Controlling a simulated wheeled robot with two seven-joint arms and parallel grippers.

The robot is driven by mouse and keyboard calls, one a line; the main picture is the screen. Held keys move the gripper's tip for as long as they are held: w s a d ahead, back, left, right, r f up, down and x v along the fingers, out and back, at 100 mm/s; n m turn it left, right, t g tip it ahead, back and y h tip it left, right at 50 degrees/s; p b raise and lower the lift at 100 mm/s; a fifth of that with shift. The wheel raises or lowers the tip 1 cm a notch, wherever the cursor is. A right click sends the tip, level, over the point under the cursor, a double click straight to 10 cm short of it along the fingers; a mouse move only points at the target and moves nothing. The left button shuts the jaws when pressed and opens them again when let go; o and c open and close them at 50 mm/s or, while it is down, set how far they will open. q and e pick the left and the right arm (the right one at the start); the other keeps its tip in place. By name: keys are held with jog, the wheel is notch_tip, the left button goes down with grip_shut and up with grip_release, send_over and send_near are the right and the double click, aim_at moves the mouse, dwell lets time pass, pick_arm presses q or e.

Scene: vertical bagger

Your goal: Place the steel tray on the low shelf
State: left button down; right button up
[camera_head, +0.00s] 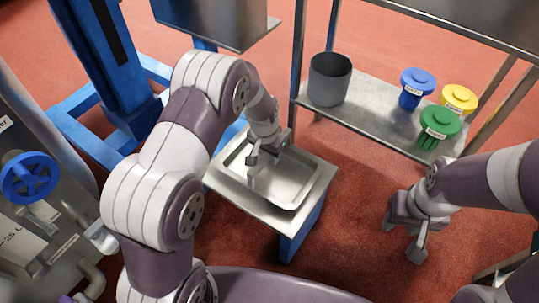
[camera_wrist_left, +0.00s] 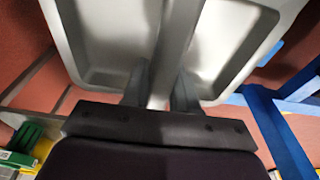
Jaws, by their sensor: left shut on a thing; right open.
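The steel tray (camera_head: 290,184) is a shallow rectangular pan with a raised rim, over a small steel-topped stand (camera_head: 246,202) in the middle of the head view. I cannot tell whether the tray touches the stand. The low shelf (camera_head: 375,118) is a steel surface at the upper right. My right gripper (camera_head: 403,240) is open and empty above the red floor.
Bare shelf shows between bin and containers. A machine with a blue handwheel (camera_head: 28,178) is at left.

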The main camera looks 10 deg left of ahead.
pick_arm(q)
jog(key=c, duration=0.9)
grip_release()
notch_tip(320, 180, up, 12)
jog(key=s+p, duration=0.2)
jog(key=p, duration=0.3)
jog(key=s+a+r+n, duration=0.1)
jog(key=s+r, duration=0.1)
jog(key=s, duration=0.3)
jog(key=s+a+r+n, duration=0.1)
jog(key=s+a+r, duration=0.1)
jog(key=s, duration=0.4)
jog(key=s+a+r+n, duration=0.1)
jog(key=s+r, duration=0.1)
jog(key=s, duration=0.4)
jog(key=shift+s+a+n+y, duration=0.15)
jog(key=shift+n+y, duration=0.15)
jog(key=shift+n, duration=0.1)
